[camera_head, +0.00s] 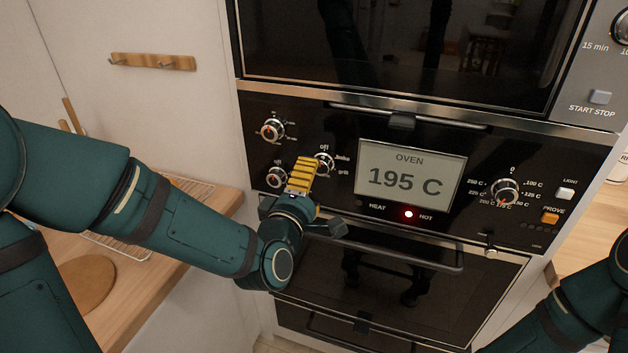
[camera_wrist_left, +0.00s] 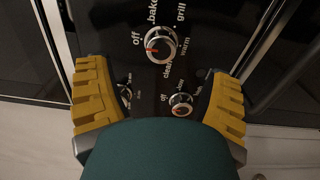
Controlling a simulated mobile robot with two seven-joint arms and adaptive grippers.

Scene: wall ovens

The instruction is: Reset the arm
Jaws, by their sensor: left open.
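My left arm comes in from the left, and its gripper (camera_head: 303,176) is up in front of the oven's control panel (camera_head: 345,118). In the left wrist view the yellow fingers of the left gripper (camera_wrist_left: 156,72) are spread wide, with nothing between them. The selector knob (camera_head: 324,164) is beside the finger in the head view. It also shows in the left wrist view (camera_wrist_left: 160,45), its red mark toward "off", apart from both fingers. My right arm (camera_head: 570,310) shows at the lower right; its gripper is out of frame.
The oven display (camera_head: 409,178) reads 195 C, with the red hot light (camera_head: 408,214) lit. The temperature knob (camera_head: 505,191) is at the right. The oven door handle (camera_head: 385,248) is below the panel. A wooden counter (camera_head: 150,285) lies at the left under my arm.

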